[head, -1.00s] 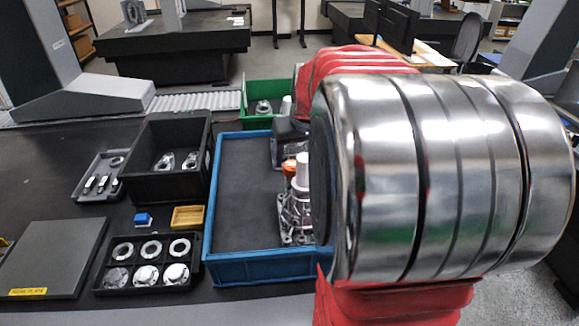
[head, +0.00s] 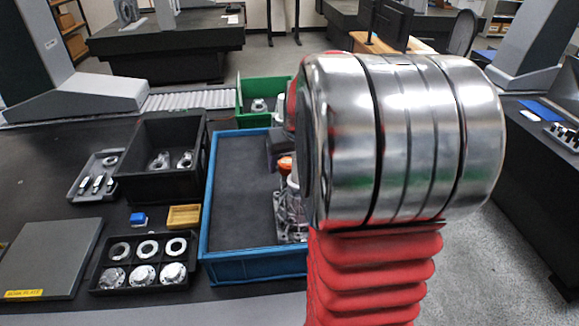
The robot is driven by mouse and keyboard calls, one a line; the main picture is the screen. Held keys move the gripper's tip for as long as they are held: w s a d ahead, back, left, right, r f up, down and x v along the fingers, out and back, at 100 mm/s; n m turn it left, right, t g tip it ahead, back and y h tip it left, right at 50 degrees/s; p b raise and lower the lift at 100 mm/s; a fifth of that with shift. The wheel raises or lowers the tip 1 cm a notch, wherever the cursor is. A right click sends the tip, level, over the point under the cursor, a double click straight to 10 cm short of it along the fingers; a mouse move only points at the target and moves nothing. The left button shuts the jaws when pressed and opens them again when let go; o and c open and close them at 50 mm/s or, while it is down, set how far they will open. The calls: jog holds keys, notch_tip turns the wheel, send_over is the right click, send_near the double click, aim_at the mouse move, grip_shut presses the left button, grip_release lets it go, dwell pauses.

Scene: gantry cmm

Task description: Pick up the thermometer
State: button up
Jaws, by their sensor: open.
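I cannot pick out the thermometer with certainty. A small orange-and-white item (head: 285,163) shows at the left edge of my arm, over the right part of the blue crate (head: 252,262). Its lower part and right side are covered, so I cannot tell what it is. A dark block (head: 278,147) is just behind it, also partly covered. My silver and red arm fills the right middle of the head view and hides the crate's right side. My gripper's fingertips are not visible.
A green crate (head: 240,98) stands behind. The blue crate's left floor is clear.

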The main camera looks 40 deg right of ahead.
aim_at(289, 163)
jog(key=shift+c, duration=0.3)
jog(key=c, duration=1.2)
jog(key=shift+r, duration=0.1)
notch_tip(289, 163, up, 10)
dwell(0.4)
